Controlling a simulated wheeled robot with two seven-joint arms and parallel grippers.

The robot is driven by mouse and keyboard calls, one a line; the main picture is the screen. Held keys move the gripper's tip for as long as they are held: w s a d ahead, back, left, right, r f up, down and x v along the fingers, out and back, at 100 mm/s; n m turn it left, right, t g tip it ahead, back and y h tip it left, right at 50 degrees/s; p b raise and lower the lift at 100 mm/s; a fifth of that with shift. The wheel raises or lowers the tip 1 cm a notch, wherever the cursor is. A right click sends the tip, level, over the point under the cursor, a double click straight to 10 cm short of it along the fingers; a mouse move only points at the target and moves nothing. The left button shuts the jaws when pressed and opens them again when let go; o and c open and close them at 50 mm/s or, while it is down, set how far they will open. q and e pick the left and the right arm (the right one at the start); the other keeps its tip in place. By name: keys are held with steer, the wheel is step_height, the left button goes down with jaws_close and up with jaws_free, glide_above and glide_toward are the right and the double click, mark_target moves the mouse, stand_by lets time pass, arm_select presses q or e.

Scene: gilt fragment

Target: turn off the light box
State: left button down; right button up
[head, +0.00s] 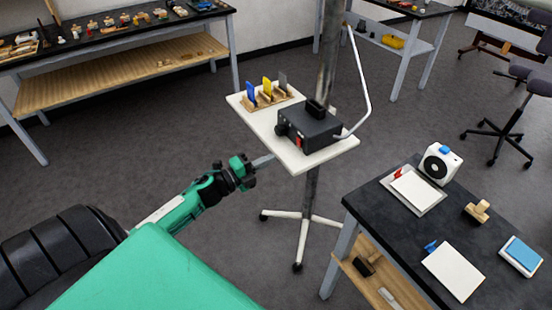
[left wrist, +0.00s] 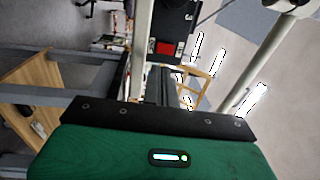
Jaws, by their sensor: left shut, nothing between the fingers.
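The light box (head: 310,130) is a black case on a small white shelf (head: 262,122) fixed to a metal pole. A red switch (head: 299,143) shows on its near face. In the left wrist view the black case (left wrist: 172,18) and its red switch (left wrist: 165,48) show near the top middle. I cannot tell the switch's position. My left gripper (head: 266,160) is shut and empty, with its tips just left of and below the shelf's near edge, apart from the box. My right gripper is not in view.
A wooden rack (head: 270,101) with blue, yellow and grey plates stands on the shelf behind the box. A bent white rod (head: 368,75) rises at the shelf's right. A dark table (head: 400,225) with papers and a white fan-like device (head: 440,163) stands right. Floor between is clear.

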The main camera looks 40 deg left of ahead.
arm_select(q)
steer(key=b+v, duration=0.1)
steer(key=v, duration=0.5)
steer(key=shift+r, duration=0.1)
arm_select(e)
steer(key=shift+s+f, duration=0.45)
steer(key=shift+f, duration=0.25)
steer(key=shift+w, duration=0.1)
